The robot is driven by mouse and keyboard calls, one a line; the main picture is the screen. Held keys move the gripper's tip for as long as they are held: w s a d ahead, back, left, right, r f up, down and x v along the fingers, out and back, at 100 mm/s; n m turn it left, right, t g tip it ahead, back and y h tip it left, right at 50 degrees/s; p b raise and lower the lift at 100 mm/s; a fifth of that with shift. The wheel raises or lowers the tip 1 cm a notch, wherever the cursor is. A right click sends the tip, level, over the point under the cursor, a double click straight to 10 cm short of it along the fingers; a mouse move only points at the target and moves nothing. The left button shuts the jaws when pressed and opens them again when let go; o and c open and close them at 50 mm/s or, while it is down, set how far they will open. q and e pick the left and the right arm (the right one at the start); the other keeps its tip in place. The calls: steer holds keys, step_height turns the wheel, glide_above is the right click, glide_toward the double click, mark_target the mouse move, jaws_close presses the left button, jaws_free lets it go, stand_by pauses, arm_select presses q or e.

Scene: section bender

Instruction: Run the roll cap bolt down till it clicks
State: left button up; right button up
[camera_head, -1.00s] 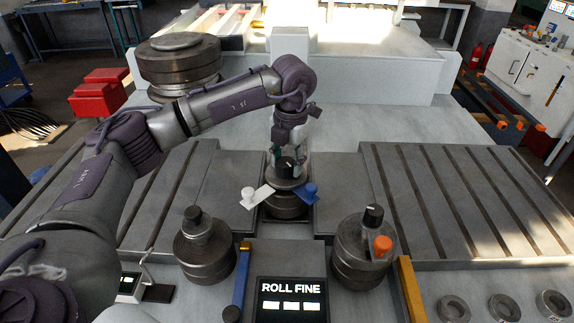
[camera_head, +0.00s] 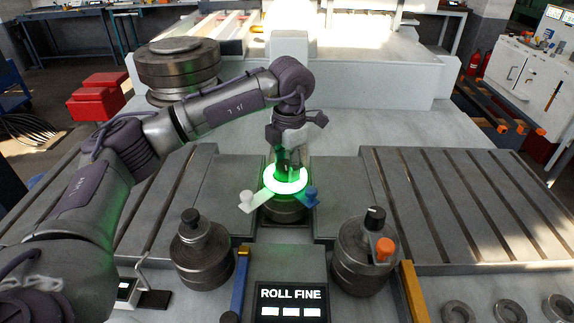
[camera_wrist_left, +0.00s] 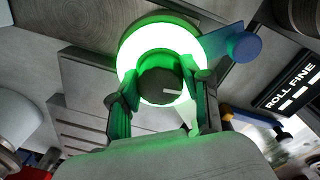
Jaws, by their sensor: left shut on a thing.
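The roll cap bolt's dark round head (camera_wrist_left: 160,82), with a white index line, stands in the middle of the centre roll cap. A ring (camera_head: 287,180) on the cap around it glows bright green; the ring also shows in the wrist view (camera_wrist_left: 137,50). My left gripper (camera_head: 287,166) reaches down from above at the centre roll. In the wrist view its two fingers sit on either side of the bolt head and are shut on it. The fingers partly hide the bolt in the head view. My right gripper is not in view.
A white lever (camera_head: 256,200) and a blue lever (camera_head: 310,197) stick out beside the centre roll. Two side rolls (camera_head: 200,258) (camera_head: 360,262) stand nearer, left and right. A ROLL FINE panel (camera_head: 291,300) is in front. Slotted tables flank the centre.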

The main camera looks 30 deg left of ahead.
arm_select(q)
steer(key=shift+r, duration=0.1)
steer(key=o, duration=1.2)
steer(key=shift+c, duration=0.2)
step_height(320, 180, up, 12)
steer(key=shift+s+d, duration=0.15)
steer(key=shift+d, duration=0.15)
